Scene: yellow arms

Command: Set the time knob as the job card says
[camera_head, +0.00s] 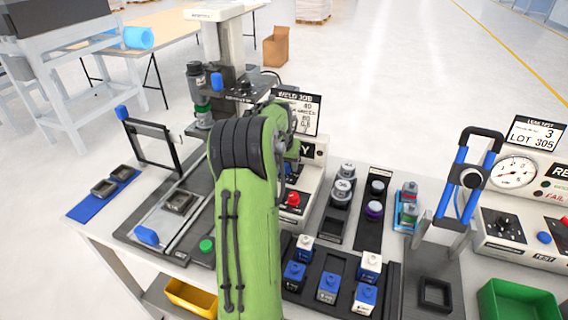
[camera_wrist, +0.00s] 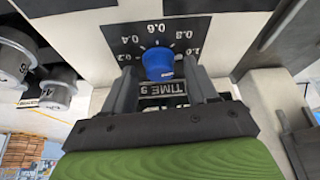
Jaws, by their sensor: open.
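The blue time knob (camera_wrist: 158,64) is in the upper middle of the wrist view, on a black dial (camera_wrist: 150,40) marked from 0.2 to 1.0. A TIME s label (camera_wrist: 163,89) shows beside it. My gripper (camera_wrist: 160,75) is open, with one finger on each side of the knob; I cannot tell whether they touch it. The knob's pointer is not clear. In the head view the job card (camera_head: 310,98) is headed WELD JOB, and its lines are too small and partly covered to read.
A red button (camera_head: 293,199) is on the box front. Trays of blue and white blocks (camera_head: 328,287) and grey and dark cylinders (camera_head: 343,188) stand to its right. A leak tester (camera_head: 515,215) is further right. A welding fixture (camera_head: 185,205) lies left of my arm.

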